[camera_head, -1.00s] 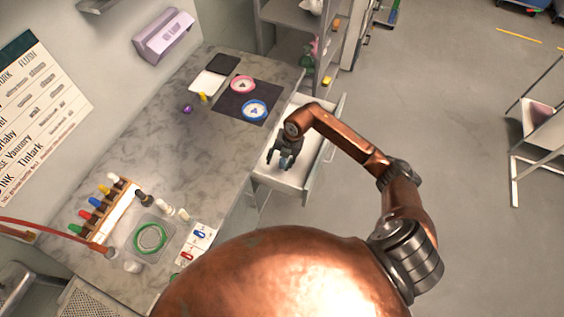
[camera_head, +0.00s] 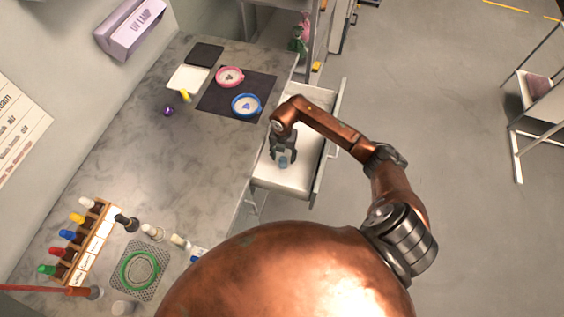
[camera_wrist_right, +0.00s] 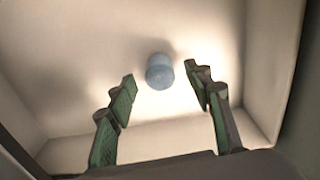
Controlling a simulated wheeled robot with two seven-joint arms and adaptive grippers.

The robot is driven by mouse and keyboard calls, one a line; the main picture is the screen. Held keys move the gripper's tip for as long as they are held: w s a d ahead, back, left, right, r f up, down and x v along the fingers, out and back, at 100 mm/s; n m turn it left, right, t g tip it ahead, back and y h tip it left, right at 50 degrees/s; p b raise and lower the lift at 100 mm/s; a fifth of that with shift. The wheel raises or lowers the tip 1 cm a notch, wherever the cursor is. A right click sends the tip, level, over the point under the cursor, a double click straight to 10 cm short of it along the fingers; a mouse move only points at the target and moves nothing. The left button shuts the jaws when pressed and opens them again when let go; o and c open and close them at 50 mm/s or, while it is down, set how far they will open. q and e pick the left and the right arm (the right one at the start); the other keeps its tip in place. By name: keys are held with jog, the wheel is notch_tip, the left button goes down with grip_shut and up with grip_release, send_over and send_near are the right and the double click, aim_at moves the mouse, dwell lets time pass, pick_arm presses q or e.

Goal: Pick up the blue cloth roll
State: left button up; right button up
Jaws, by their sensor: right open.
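The blue cloth roll (camera_wrist_right: 160,72) stands on the floor of the open white drawer. In the head view it is a small blue shape (camera_head: 283,162) just below my right gripper (camera_head: 284,152). My right gripper is inside the drawer with its fingers apart and empty. In the right wrist view the roll is beyond the gap between the two fingertips (camera_wrist_right: 163,82), and neither finger visibly touches it. My left gripper is not in view.
The drawer (camera_head: 300,180) has raised walls close around the gripper. The marble counter (camera_head: 190,140) lies left of it, with a pink dish (camera_head: 230,76), a blue dish (camera_head: 246,104) and a bottle rack (camera_head: 85,240). Open floor lies to the right.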

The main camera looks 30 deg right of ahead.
aim_at(283, 159)
notch_tip(283, 159, down, 5)
jog(key=shift+r+b, duration=0.2)
jog(key=shift+b, duration=0.15)
jog(key=c, duration=0.7)
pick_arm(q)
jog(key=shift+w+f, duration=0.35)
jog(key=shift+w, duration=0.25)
pick_arm(e)
jog(key=shift+c, duration=1)
jog(key=shift+r, duration=0.1)
